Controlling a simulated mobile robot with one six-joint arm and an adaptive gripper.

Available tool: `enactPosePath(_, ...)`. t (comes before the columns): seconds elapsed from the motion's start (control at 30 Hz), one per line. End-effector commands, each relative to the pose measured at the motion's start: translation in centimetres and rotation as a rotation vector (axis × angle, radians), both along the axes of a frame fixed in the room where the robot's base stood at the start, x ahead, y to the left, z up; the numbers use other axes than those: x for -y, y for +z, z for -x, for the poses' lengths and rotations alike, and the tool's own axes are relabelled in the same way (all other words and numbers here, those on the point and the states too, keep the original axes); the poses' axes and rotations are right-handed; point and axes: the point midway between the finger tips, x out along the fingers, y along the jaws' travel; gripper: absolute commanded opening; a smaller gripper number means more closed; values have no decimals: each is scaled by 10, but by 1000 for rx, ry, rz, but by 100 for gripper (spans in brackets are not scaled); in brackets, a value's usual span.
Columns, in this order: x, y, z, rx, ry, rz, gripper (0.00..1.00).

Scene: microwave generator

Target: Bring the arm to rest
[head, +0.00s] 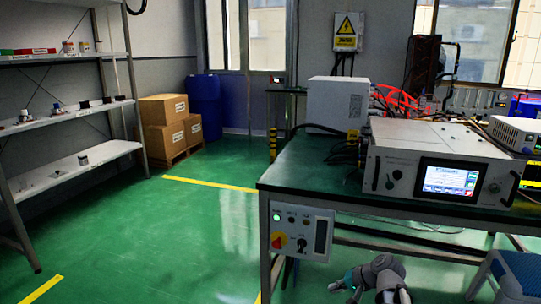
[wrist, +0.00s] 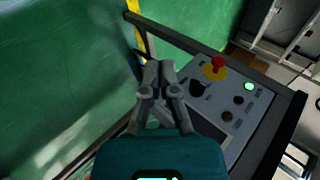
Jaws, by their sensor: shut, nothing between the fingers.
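My arm (head: 378,275) shows at the bottom of the head view, low in front of the table, with a teal band near its left end. In the wrist view my gripper (wrist: 158,70) is shut, its grey fingertips together with nothing held. It is in front of the control box (wrist: 206,124), which has a red knob on a yellow plate and a lit green button. In the head view this control box (head: 301,232) hangs under the table's left front corner, up and left of my arm. The fingers are too small to make out in the head view.
The dark-topped table (head: 310,165) carries a grey generator (head: 400,165) with a lit screen and a white box (head: 336,103). A blue stool (head: 515,272) is at the lower right. Shelves (head: 68,111), cartons (head: 163,112) and a blue drum (head: 205,105) stand left. Green floor between is clear.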

Motion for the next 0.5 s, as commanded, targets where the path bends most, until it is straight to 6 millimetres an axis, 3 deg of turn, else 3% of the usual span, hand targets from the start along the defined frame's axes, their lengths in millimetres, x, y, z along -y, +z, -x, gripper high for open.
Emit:
enactPosePath(0.2,-25,-28,39,-95,159,264,0)
enactPosePath(0.5,-30,-45,76,-184,303,551,0)
